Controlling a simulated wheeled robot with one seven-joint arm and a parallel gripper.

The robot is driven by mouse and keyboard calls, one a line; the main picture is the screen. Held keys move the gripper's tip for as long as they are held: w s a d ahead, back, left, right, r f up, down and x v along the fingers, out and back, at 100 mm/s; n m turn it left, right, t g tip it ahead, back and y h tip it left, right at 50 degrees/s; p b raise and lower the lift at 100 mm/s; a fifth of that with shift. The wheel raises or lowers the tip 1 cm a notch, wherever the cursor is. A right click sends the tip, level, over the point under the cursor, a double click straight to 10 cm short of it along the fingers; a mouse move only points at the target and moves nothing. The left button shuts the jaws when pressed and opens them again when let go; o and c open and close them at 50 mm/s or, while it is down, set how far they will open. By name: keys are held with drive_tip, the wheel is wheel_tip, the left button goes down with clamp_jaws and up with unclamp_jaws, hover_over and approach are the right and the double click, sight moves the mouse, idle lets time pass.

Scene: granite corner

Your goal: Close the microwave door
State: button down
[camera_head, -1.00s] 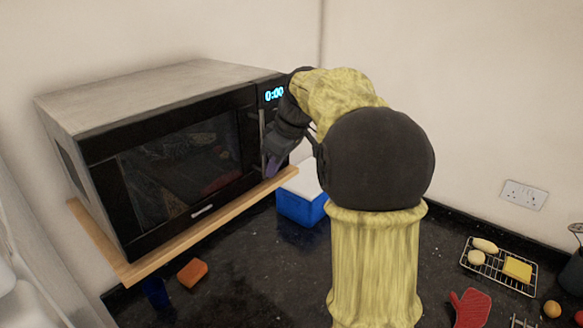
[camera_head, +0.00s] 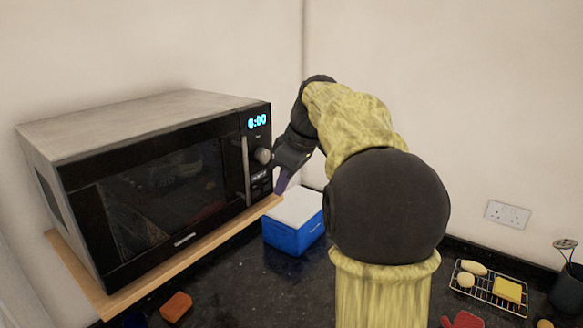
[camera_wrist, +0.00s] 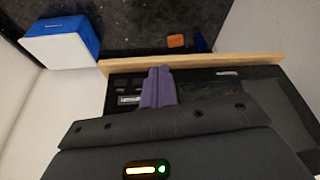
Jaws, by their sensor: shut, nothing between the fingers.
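The microwave (camera_head: 145,122) stands on a wooden shelf at the left in the head view. Its dark door (camera_head: 160,195) lies flush with the front, so it looks closed. The vertical handle (camera_head: 245,172), the knob and the lit display are at the front's right end. My gripper (camera_head: 281,187) is just right of the control panel, its purple fingers pointing down and apart from the handle. In the wrist view the shut, empty fingers (camera_wrist: 158,87) appear in front of the microwave's button panel (camera_wrist: 128,92). Whether they touch it I cannot tell.
A blue box with a white lid (camera_head: 294,220) stands below and right of the wooden shelf (camera_head: 190,262). An orange block (camera_head: 176,306) lies on the dark counter. A rack with food (camera_head: 490,282) and a utensil pot (camera_head: 568,285) are at the right.

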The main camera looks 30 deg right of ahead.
drive_tip(key=v, duration=0.5)
drive_tip(key=shift+w+a+r, duration=0.25)
drive_tip(key=shift+r, duration=0.15)
drive_tip(key=shift+s, duration=0.1)
